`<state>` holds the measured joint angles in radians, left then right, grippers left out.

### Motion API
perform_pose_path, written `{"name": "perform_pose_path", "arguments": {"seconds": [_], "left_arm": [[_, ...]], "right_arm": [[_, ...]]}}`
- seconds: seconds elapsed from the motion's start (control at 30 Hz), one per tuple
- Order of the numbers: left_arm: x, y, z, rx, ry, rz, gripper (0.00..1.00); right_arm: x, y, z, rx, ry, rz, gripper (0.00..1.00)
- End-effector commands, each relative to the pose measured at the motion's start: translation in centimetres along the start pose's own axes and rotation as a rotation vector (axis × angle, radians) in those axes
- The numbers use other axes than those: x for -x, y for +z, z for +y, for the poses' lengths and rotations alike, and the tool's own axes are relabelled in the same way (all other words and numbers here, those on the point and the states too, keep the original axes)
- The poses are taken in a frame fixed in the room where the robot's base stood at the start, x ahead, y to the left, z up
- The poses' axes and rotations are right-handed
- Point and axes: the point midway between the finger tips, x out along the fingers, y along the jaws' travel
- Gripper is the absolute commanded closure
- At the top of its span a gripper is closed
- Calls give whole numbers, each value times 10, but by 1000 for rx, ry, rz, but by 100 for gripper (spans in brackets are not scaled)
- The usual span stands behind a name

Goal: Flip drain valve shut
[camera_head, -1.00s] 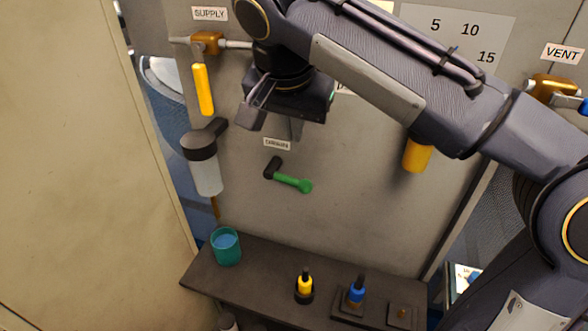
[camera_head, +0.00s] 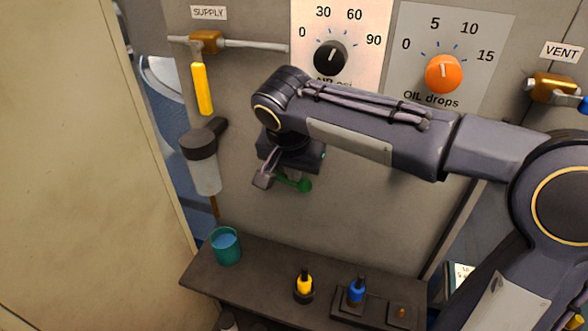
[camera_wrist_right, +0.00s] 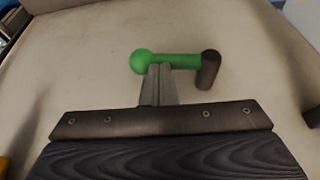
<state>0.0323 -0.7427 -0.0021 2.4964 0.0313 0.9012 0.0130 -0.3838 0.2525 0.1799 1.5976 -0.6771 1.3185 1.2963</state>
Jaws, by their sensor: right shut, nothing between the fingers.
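A green lever with a ball end (camera_head: 304,185) sits on the grey panel, partly hidden behind my right gripper (camera_head: 290,172) in the head view. In the right wrist view the green lever (camera_wrist_right: 180,61) lies level, ball end at left, joined to a dark pivot (camera_wrist_right: 209,69) at right. My right gripper's fingers (camera_wrist_right: 159,76) are shut and empty. Their tips overlap the lever's lower edge near the ball; I cannot tell whether they touch it. My left gripper is not in view.
A clear bowl with a dark top (camera_head: 204,170) hangs left of my right gripper, above a teal cup (camera_head: 226,246) on the dark shelf (camera_head: 270,285). A yellow handle (camera_head: 202,88) hangs above.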

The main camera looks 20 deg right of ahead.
Motion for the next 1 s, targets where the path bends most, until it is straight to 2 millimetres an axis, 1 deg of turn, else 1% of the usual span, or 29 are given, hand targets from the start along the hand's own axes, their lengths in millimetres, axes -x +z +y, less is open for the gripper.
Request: {"name": "perform_pose_path", "arguments": {"seconds": [0.37,0.6,0.77,1.0], "left_arm": [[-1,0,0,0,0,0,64],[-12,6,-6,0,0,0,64],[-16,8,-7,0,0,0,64],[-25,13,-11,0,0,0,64]], "right_arm": [[-1,0,0,-1,-2,1,100],[-6,2,2,-18,-43,1,100],[-6,2,3,-26,-64,0,100],[-10,3,4,-40,-101,0,100]]}}
